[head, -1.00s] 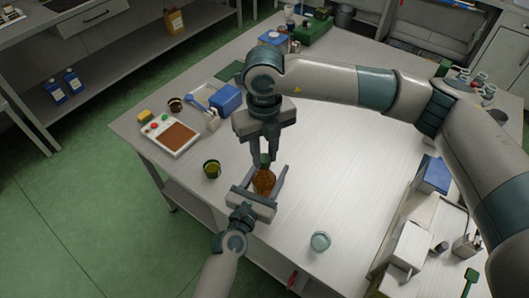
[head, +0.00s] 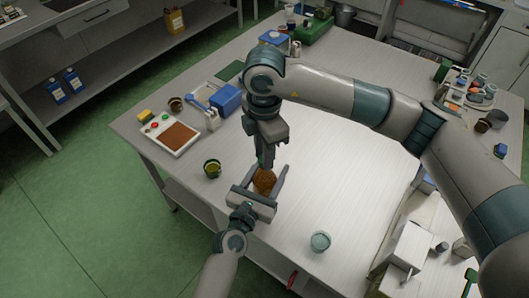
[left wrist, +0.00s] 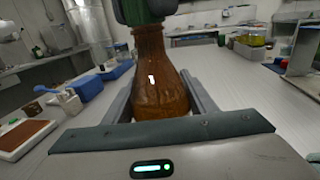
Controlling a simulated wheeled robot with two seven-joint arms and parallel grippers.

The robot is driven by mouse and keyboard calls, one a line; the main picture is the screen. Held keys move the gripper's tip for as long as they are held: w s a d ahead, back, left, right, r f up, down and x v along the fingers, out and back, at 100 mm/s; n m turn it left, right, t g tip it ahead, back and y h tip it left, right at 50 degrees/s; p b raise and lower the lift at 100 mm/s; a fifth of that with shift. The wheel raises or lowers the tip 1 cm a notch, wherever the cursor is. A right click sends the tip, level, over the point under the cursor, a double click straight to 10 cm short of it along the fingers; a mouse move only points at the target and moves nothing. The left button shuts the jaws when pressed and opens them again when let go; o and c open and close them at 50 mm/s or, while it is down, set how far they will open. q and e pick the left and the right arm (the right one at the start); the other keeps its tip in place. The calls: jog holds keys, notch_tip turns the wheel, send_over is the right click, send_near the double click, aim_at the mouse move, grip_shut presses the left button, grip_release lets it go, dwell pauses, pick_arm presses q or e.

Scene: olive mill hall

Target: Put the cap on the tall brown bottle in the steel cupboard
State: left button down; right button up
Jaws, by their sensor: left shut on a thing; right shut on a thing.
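The brown bottle (head: 264,181) is upright over the white table, between the fingers of my left gripper (head: 266,183). In the left wrist view the bottle (left wrist: 160,80) shows its wide amber body and narrower neck, with the gripper's fingers on both sides. My right gripper (head: 266,163) comes down from above and is shut right at the bottle's top. The cap is hidden between its fingers in the head view. In the left wrist view a dark green part covers the bottle's mouth; I cannot tell how much of it is cap or finger. I cannot make out a steel cupboard holding the bottle.
A green-yellow cup (head: 212,168) stands left of the bottle, and a pale glass jar (head: 320,241) nearer the front. A white tray with a brown pad (head: 180,138) and a blue box (head: 227,99) lie farther left. The table's middle right is clear.

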jog(key=m, duration=0.3)
jog(key=shift+m, duration=0.4)
jog(key=o, duration=1)
jog(key=shift+r, duration=2.25)
jog(key=shift+n, duration=0.3)
jog(key=shift+c, duration=0.3)
